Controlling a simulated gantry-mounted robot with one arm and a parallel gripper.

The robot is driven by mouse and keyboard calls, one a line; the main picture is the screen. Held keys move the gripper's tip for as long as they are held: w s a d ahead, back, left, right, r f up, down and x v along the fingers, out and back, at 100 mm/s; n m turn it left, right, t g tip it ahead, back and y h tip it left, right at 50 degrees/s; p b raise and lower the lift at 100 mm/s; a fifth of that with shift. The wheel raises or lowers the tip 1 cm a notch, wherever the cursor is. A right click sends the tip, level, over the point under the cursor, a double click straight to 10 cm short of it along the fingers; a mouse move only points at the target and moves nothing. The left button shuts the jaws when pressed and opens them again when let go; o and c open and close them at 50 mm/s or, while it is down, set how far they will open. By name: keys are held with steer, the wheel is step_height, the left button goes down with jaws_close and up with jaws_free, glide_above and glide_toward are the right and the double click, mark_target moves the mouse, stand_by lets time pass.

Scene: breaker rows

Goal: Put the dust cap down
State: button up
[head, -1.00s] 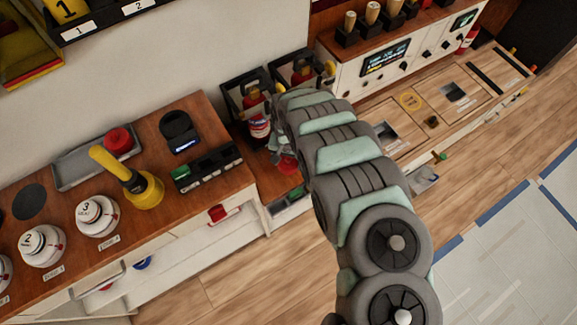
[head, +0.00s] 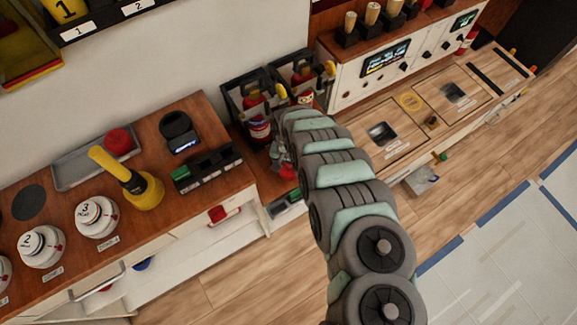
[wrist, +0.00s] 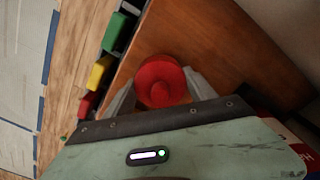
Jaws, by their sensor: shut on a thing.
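The dust cap, a round red cap with a small dimple in its middle (wrist: 160,82), sits between the two grey fingers of my gripper (wrist: 161,92) in the wrist view. My gripper is shut on it, over a brown wooden top (wrist: 225,50). In the head view the cap shows as a small red patch (head: 288,171) beside my gripper (head: 283,160), above the low wooden surface between the two benches. My arm hides part of that area. I cannot tell whether the cap touches the wood.
Red extinguishers (head: 258,127) stand in black racks against the wall behind my gripper. Green (wrist: 116,30), yellow (wrist: 99,72) and red (wrist: 87,102) blocks line the wood's edge. A grey tray (head: 70,172) with another red piece (head: 118,140) lies on the left bench.

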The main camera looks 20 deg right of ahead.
steer(key=o, duration=1.3)
step_height(320, 180, up, 12)
steer(key=shift+f+p, duration=0.1)
steer(key=shift+p, duration=0.2)
steer(key=shift+r, duration=0.25)
steer(key=c, duration=0.4)
